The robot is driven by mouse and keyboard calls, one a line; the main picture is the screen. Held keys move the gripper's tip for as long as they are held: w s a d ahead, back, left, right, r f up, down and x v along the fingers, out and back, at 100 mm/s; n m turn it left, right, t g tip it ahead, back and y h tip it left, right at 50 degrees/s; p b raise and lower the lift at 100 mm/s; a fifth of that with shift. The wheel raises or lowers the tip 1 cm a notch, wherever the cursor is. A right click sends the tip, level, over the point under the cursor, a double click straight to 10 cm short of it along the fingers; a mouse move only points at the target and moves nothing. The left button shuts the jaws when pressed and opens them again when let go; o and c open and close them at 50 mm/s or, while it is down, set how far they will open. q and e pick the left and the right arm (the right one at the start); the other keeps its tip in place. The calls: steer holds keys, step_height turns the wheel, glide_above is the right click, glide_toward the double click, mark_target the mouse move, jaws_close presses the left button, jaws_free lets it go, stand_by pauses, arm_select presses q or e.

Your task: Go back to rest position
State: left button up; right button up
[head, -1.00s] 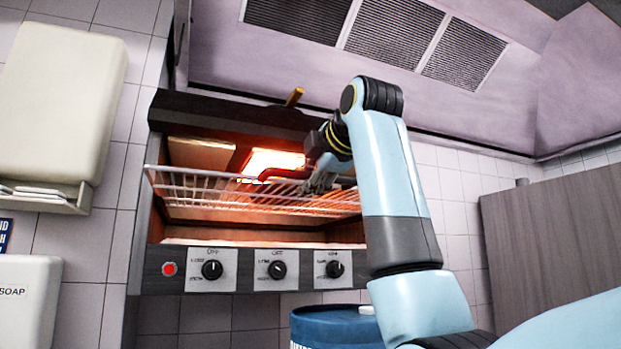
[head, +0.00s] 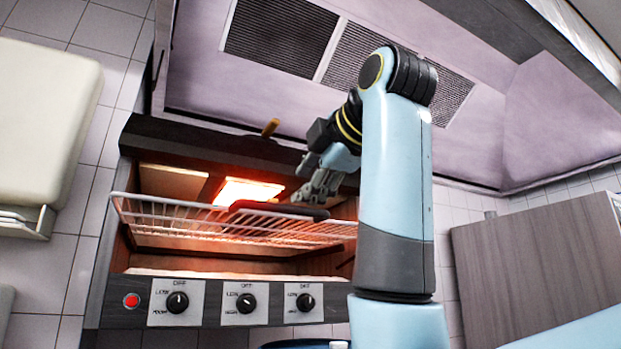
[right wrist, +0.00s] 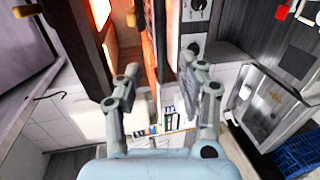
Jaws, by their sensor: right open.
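My right gripper (head: 316,190) is in front of the lit grill, just above the right part of its wire rack. In the right wrist view the two fingers of the right gripper (right wrist: 170,88) stand wide apart with nothing between them. A dark flat piece (head: 278,209) lies on the wire rack (head: 180,213), below and left of the fingers in the head view. I cannot tell what it is. My left gripper is in neither view.
The grill (head: 215,262) has a glowing heater (head: 247,191) and a front panel with knobs (head: 247,303). A wooden handle (head: 270,128) sticks out at its top. A vent hood (head: 200,75) hangs above. A wooden cabinet (head: 530,270) stands at the right.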

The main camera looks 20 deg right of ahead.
steer(key=shift+s, duration=0.35)
stand_by(0.3)
